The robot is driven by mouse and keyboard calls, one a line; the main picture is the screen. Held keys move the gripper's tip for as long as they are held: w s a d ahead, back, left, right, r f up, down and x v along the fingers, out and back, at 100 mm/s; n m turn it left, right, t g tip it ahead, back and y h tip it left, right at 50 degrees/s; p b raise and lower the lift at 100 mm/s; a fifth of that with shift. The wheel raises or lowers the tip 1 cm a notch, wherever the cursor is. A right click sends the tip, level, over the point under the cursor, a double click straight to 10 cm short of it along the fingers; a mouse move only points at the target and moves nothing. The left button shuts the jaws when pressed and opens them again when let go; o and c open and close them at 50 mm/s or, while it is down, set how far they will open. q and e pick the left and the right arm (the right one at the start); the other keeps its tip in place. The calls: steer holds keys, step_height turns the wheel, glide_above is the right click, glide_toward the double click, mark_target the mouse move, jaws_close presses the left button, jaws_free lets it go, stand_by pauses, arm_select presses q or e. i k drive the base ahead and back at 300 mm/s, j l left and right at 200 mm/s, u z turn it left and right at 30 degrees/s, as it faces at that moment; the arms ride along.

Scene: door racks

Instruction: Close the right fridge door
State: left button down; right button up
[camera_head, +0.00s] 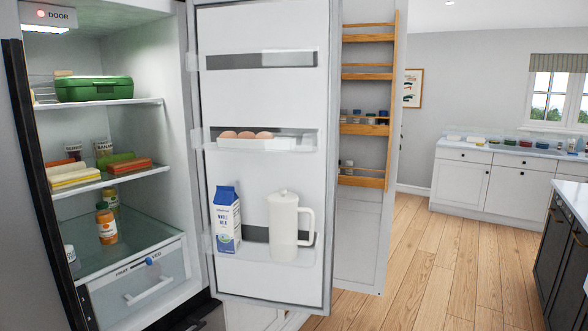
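The right fridge door (260,100) stands wide open in the head view, its white inner face turned towards me. Its racks hold several eggs (246,135), a blue and white milk carton (227,218) and a white jug (284,224). The fridge interior (150,65) is exposed to the left of the door. Neither of my grippers shows in the head view, and the door's outer face is hidden.
Fridge shelves (135,101) hold a green box (93,89), packets and jars above a clear drawer (140,285). Behind the door is a tall panel with wooden racks (367,129). Wooden floor (430,265) is clear at right, beside a dark-fronted counter (560,250).

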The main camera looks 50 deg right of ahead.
mark_target(274, 67)
steer(key=k+l+u, duration=0.15)
steer(key=u, duration=1.05)
steer(key=k+l, duration=0.1)
steer(key=l, duration=1.35)
steer(key=k+l, duration=0.15)
steer(key=l, duration=0.6)
steer(key=k+l, duration=0.1)
steer(key=l, duration=1.35)
steer(key=k+l, duration=0.15)
steer(key=l, duration=1.3)
steer(key=k+u, duration=0.05)
